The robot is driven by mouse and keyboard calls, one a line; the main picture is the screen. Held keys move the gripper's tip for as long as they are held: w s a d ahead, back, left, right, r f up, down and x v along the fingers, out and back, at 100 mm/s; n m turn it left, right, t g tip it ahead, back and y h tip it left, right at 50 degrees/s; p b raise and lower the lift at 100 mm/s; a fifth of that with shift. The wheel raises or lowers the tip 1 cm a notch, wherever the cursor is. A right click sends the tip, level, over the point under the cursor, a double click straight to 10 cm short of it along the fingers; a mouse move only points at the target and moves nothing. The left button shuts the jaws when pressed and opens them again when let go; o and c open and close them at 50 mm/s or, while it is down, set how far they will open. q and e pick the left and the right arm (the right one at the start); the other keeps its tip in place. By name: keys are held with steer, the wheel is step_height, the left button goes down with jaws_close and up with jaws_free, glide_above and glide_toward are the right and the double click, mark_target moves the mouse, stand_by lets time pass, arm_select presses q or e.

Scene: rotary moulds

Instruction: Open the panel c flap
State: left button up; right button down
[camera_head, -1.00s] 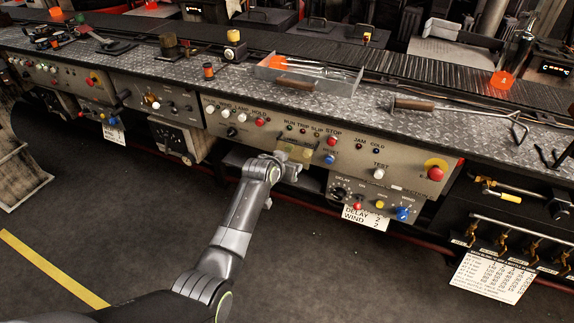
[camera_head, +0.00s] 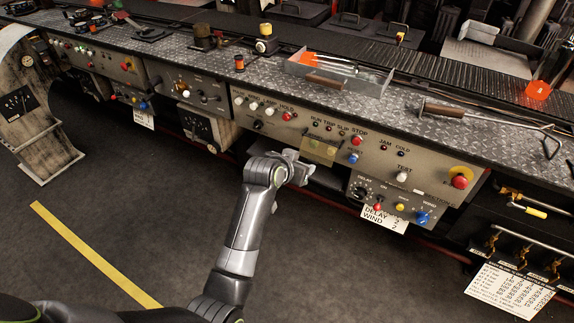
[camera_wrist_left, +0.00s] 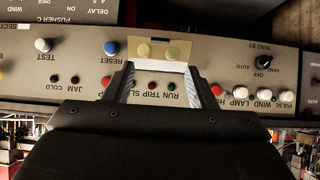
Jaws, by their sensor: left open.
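A small translucent yellow flap (camera_head: 318,150) is on the front of the grey control panel (camera_head: 290,127), below the RUN, TRIP and SLIP lamps. It also shows upside down in the left wrist view (camera_wrist_left: 160,40), with two yellowish round shapes seen through it. It looks closed over them. My left gripper (camera_head: 303,168) is in front of the panel, just below and left of the flap. In the wrist view its two fingers (camera_wrist_left: 160,78) are apart, with the flap beyond their tips and nothing held between them. I cannot tell whether a fingertip touches the flap.
A red STOP button (camera_head: 356,141) and a blue RESET button (camera_head: 352,159) sit right of the flap. White knobs (camera_head: 254,105) are to its left. A lower box (camera_head: 388,195) with DELAY and WIND controls juts out at right. The floor in front is free.

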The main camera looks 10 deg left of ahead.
arm_select(q)
steer(key=v, duration=0.7)
steer(key=shift+s+p, duration=0.2)
steer(key=shift+p, duration=0.1)
steer(key=shift+r, duration=0.15)
steer(key=shift+c, duration=0.3)
